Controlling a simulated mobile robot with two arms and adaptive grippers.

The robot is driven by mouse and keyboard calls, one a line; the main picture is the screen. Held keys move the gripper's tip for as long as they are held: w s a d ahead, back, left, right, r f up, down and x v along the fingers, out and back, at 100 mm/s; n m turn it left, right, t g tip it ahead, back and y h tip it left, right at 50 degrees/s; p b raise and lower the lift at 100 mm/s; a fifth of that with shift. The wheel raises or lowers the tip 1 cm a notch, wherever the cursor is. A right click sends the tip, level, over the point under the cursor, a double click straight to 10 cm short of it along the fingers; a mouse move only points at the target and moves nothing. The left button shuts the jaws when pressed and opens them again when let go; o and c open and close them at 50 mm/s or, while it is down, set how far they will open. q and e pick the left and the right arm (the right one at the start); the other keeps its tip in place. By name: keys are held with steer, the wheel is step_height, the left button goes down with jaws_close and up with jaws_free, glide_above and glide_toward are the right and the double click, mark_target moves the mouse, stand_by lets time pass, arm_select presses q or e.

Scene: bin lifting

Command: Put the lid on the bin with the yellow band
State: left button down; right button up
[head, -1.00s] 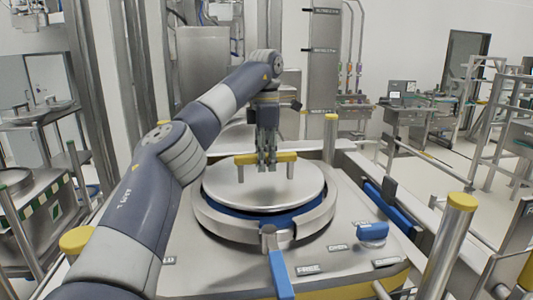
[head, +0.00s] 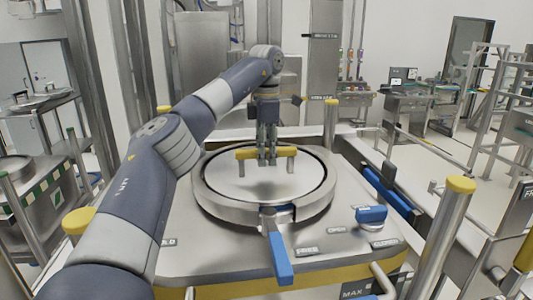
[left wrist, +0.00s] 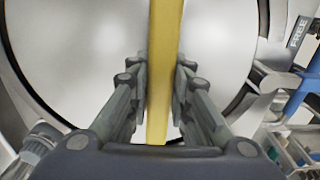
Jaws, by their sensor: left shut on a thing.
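The round steel lid (head: 240,183) lies level inside the ring of the bin (head: 218,209), in the middle of the head view. The bin's station has a yellow band (head: 240,288) along its front edge. My left gripper (head: 267,160) is shut on the lid's yellow handle (head: 246,153). In the left wrist view the yellow handle (left wrist: 163,60) runs between the two fingers, with the lid (left wrist: 110,50) below. A dark gap shows between lid and ring; I cannot tell if the lid is fully seated. My right gripper is not in view.
A blue clamp lever (head: 278,258) sticks out at the ring's front. A blue knob (head: 371,214) sits on the deck beside labels. Yellow-capped posts (head: 461,186) stand around the station. Another bin stand (head: 30,185) is at the left.

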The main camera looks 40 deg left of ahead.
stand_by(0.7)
arm_select(q)
steer(key=c, duration=1.4)
jaws_free()
steer(key=shift+s, duration=0.1)
steer(key=shift+f, duration=0.15)
steer(key=r, duration=0.6)
steer(key=shift+d+r, duration=0.2)
steer(key=shift+r, duration=0.15)
steer(key=shift+a+r, duration=0.15)
steer(key=shift+r, duration=0.4)
